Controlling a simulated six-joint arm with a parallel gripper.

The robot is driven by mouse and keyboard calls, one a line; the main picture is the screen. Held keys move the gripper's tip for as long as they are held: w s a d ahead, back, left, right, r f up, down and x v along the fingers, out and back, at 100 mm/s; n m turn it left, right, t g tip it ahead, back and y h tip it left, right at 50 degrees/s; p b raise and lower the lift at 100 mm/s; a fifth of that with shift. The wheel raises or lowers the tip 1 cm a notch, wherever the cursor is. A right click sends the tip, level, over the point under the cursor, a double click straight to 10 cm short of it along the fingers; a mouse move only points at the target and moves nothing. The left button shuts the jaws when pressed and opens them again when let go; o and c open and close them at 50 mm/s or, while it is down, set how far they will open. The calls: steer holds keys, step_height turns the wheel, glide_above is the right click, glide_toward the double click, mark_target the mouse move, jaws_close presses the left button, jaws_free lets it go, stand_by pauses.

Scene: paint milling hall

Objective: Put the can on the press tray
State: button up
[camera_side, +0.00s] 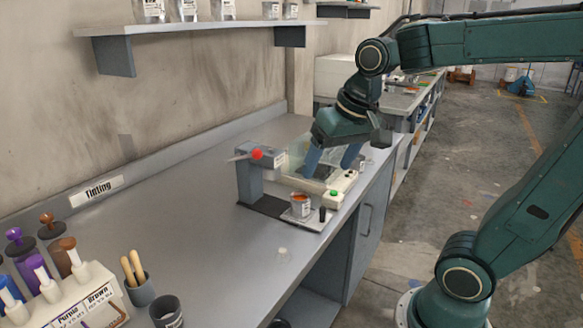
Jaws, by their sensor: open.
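A small can (300,205) with a grey-white body and orange at its top stands upright on a light, flat plate (318,224) near the bench's front edge. This plate may be the press tray; I cannot tell for sure. A grey press-like stand (249,184) with a red knob (256,154) and a lever rises to the left, behind the can. My gripper (333,162) points down, behind and to the right of the can, apart from it. Its blue fingers are spread and I see nothing between them.
A cream device (336,190) with a green button and a clear panel lies between my gripper and the can. A small black cylinder (322,214) stands beside the can. A pigment rack (72,294) and brush cup (140,289) are at front left. The mid-left bench (180,225) is clear.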

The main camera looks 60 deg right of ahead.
steer(key=s+a+f+n+t, duration=0.1)
steer(key=s+a+n, duration=0.2)
steer(key=s+n, duration=0.2)
steer(key=shift+s+a+f+t+y, duration=0.3)
steer(key=shift+s+f, duration=0.1)
steer(key=shift+s, duration=1.3)
